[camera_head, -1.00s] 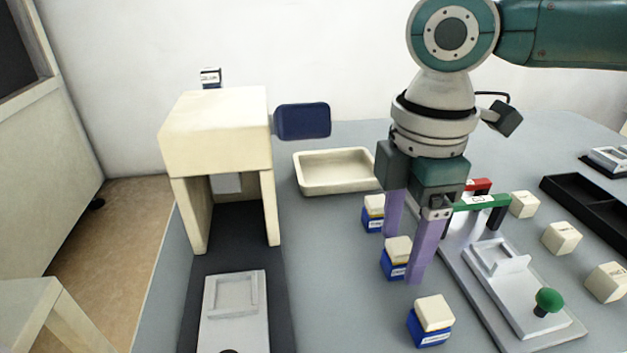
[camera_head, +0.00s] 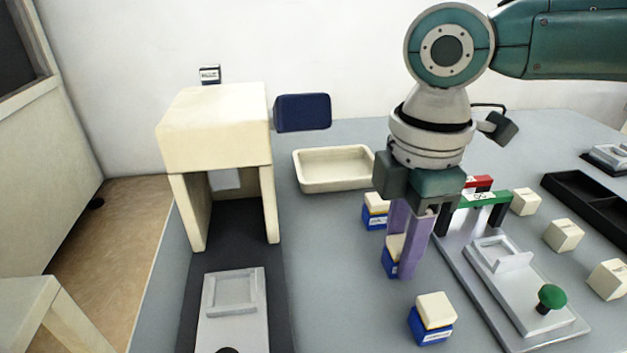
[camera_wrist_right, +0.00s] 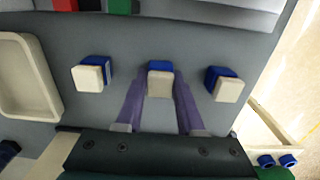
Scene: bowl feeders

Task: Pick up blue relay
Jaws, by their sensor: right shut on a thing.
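Three blue relays with cream tops stand in a row on the grey table. My right gripper (camera_head: 405,260) has its purple fingers shut on the middle blue relay (camera_head: 391,262), which is partly hidden behind a finger. In the right wrist view the middle relay (camera_wrist_right: 160,82) sits between the fingertips of the right gripper (camera_wrist_right: 160,98). The far blue relay (camera_head: 375,211) and the near blue relay (camera_head: 431,320) stand apart from the fingers. The held relay appears to be at table level. My left gripper is not in view.
A cream tray (camera_head: 333,169) lies behind the relays. A cream arch-shaped housing (camera_head: 214,130) stands at left over a dark strip. A grey fixture with a green knob (camera_head: 551,296), a green bar (camera_head: 484,200) and several cream blocks (camera_head: 563,235) are at right.

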